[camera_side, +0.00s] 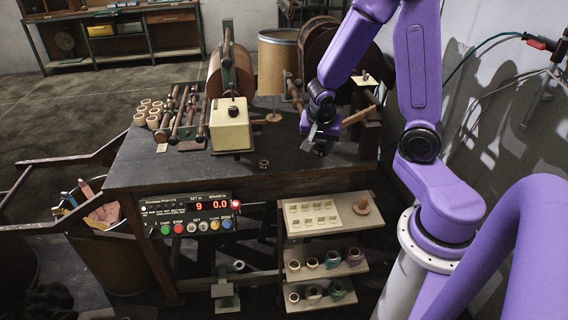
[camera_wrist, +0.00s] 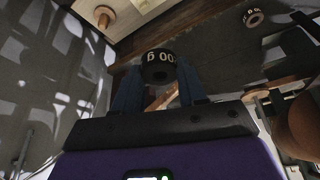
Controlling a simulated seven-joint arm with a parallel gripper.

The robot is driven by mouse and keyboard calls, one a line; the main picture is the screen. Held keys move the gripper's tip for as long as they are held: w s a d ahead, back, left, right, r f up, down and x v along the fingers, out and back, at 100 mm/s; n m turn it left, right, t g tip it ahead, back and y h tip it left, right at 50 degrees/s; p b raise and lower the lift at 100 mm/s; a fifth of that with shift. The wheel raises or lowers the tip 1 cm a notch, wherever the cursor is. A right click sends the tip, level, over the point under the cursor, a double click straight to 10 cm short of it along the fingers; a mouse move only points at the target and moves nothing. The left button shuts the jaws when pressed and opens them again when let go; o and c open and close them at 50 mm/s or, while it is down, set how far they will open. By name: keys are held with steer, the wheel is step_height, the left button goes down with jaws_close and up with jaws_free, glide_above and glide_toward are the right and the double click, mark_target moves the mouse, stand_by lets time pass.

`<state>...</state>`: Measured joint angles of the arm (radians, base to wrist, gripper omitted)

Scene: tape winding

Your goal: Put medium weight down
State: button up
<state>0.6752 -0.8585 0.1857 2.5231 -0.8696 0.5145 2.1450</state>
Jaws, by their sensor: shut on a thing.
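My gripper (camera_wrist: 158,88) is shut on the medium weight (camera_wrist: 159,66), a small dark cylinder with a pale band of lettering that ends in "00 g". The weight sits between the two blue-grey fingertips in the wrist view. In the side view my gripper (camera_side: 318,130) is low over the right part of the dark workbench (camera_side: 285,168). The weight there is a small dark shape (camera_side: 320,147) at the fingertips, partly hidden. I cannot tell whether it touches the bench top.
A small dark ring-shaped piece (camera_side: 263,164) stands on the bench left of my gripper. A cream block (camera_side: 231,125) stands further left. Shelves with a slotted tray (camera_side: 312,216) and a wooden peg (camera_side: 362,205) are below the front edge. Wooden machine parts stand behind.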

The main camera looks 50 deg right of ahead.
steer(key=w+d+f, duration=0.3)
steer(key=w+f, duration=0.1)
steer(key=w, duration=0.4)
glide_above(291, 163)
steer(key=s+a, duration=0.1)
steer(key=a, duration=0.1)
steer(key=f, duration=0.4)
steer(key=shift+s+d+f, duration=0.2)
steer(key=shift+f, duration=0.2)
steer(key=shift+w+d+f, duration=0.15)
steer(key=shift+w+f, duration=0.35)
steer(key=shift+f, duration=1.55)
steer(key=shift+f, duration=0.1)
steer(key=o, duration=1.2)
steer(key=shift+c, duration=0.2)
